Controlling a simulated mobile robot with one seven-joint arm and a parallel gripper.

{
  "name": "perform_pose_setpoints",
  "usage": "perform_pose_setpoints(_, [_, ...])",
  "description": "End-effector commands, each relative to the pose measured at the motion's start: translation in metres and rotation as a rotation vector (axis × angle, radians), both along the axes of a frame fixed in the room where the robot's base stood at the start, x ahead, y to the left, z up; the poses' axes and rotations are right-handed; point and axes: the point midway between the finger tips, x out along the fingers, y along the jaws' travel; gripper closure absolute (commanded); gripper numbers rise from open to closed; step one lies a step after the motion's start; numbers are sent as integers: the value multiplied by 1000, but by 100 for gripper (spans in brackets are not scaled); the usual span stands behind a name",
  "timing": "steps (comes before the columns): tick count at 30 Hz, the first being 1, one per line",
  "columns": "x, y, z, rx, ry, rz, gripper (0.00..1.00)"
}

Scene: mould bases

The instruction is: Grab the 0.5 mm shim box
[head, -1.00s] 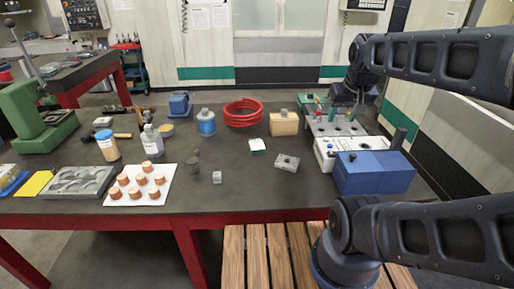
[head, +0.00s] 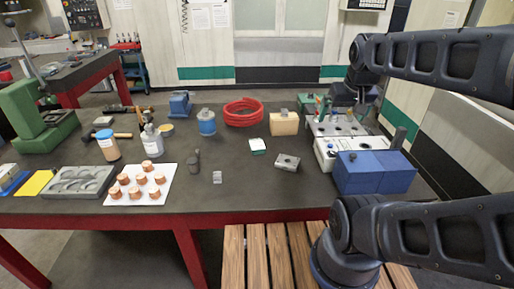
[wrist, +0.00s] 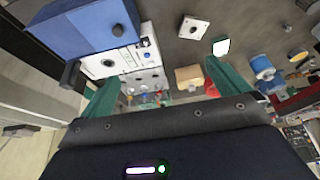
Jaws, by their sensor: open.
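A small box with a white top and a green edge (head: 257,146) lies flat near the middle of the dark table. It looks like the shim box, but its label is too small to read. In the wrist view the white-topped box (wrist: 221,47) shows above the right finger. My gripper (head: 341,106) is at the back right of the table, above the grey rack, well to the right of the box and behind it. Its two green fingers also show in the wrist view (wrist: 165,90), spread apart with nothing held between them.
A grey metal block (head: 287,162) and a tan block (head: 284,123) stand near the box. A red coil (head: 243,112) lies behind it. A blue case (head: 373,172), a white unit (head: 325,152) and a grey rack (head: 348,127) crowd the right side. The table just left of the box is clear.

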Motion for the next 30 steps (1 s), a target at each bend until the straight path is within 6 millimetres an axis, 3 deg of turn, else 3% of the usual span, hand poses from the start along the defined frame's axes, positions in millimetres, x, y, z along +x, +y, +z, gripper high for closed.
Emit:
perform_pose_setpoints(7, [3, 1, 0, -6, 5, 12, 0])
perform_pose_setpoints(11, [16, 5, 2, -37, 31, 68, 0])
perform_pose_setpoints(20, [75, 28, 0, -178, 140, 328, 0])
perform_pose_setpoints(30, [144, 70, -19, -329, 261, 648, 0])
